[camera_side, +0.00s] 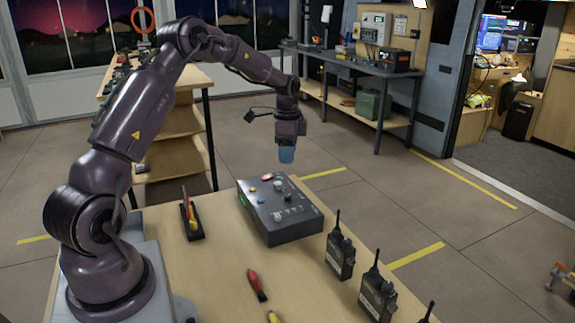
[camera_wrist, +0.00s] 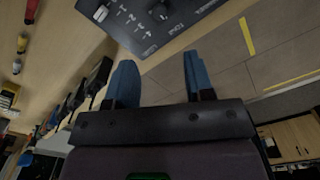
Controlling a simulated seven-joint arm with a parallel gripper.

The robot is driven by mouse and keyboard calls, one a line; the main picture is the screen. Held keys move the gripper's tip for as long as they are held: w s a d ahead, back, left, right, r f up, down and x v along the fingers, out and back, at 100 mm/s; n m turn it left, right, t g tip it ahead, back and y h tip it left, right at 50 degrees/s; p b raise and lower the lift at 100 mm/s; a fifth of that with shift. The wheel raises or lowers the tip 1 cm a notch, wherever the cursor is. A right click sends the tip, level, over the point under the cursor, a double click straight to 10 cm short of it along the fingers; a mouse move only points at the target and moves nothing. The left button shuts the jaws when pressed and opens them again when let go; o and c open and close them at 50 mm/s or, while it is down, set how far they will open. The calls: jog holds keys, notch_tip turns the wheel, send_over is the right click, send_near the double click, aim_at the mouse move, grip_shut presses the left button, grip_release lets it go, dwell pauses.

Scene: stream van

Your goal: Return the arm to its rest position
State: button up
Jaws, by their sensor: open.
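My gripper (camera_side: 287,154) hangs pointing down at the end of my raised, bent arm, above the far edge of the wooden table (camera_side: 205,260). Its blue fingers are spread apart with nothing between them in the wrist view (camera_wrist: 157,80). A dark control box (camera_side: 280,210) with several knobs and buttons lies on the table below my gripper, clearly apart from it. The box also shows in the wrist view (camera_wrist: 150,20), beyond the fingers.
Several black radios (camera_side: 340,255) stand along the table's right edge. A red-handled tool (camera_side: 257,285) and a yellow-handled tool (camera_side: 273,317) lie near the front. A black holder (camera_side: 191,220) with tools stands left of the box. The air around my gripper is clear.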

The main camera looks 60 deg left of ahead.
jog(key=shift+r, duration=0.2)
dwell(0.4)
jog(key=s+d+r+n+t, duration=0.2)
jog(key=s+d+r+n, duration=0.1)
jog(key=s+d+r, duration=0.5)
jog(key=s+d+r+n+t, duration=0.3)
jog(key=s+d+r, duration=0.5)
jog(key=s+d, duration=0.6)
jog(key=d, duration=0.6)
jog(key=shift+s+t, duration=0.2)
jog(key=shift+t, duration=0.1)
jog(key=shift+o, duration=0.5)
